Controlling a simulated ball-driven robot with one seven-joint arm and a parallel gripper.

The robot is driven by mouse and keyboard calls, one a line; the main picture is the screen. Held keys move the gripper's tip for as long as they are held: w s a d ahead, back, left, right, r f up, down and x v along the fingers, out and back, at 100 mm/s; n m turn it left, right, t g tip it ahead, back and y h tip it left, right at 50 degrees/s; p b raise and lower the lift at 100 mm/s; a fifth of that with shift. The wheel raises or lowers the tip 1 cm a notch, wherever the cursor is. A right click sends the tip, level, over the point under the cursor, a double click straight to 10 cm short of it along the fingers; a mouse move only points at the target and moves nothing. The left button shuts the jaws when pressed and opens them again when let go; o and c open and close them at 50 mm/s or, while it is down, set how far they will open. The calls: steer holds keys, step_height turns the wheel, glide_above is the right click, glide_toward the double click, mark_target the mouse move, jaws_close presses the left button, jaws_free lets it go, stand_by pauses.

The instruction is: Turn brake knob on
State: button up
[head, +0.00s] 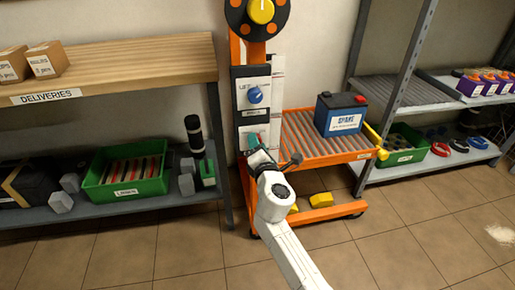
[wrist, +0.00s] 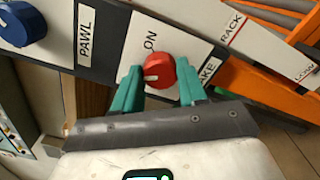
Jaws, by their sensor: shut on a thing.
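The red brake knob (wrist: 158,68) sits on a white plate of the orange cart's panel in the wrist view. An "ON" label is at its upper left, and a partly covered label ending in "AKE" is at its lower right. A pale mark shows on the knob's lower left part. My gripper (wrist: 160,76) has its teal fingers on either side of the knob and is shut on it. In the head view my gripper (head: 256,141) is at the panel's lower part and mostly hides the knob.
A blue knob labelled PAWL (wrist: 22,24) is beside the brake plate. The orange cart's roller deck (head: 300,134) carries a battery (head: 341,114) at the right. A shelf with a green bin (head: 126,186) is left, and a metal rack (head: 405,90) is right. Floor is open in front.

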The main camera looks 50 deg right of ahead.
steer(key=shift+f+m+b, duration=0.15)
steer(key=shift+m+b, duration=1.85)
steer(key=shift+m, duration=1.55)
steer(key=shift+f+m+b, duration=0.15)
steer(key=shift+m+b, duration=1.8)
steer(key=shift+m, duration=1.6)
steer(key=o, duration=1.1)
steer(key=shift+r, duration=0.1)
steer(key=shift+c, duration=0.2)
steer(key=shift+s, duration=0.1)
steer(key=p+v, duration=0.1)
steer(key=v, duration=0.9)
steer(key=shift+s+a, duration=0.25)
steer(key=shift+a, duration=0.05)
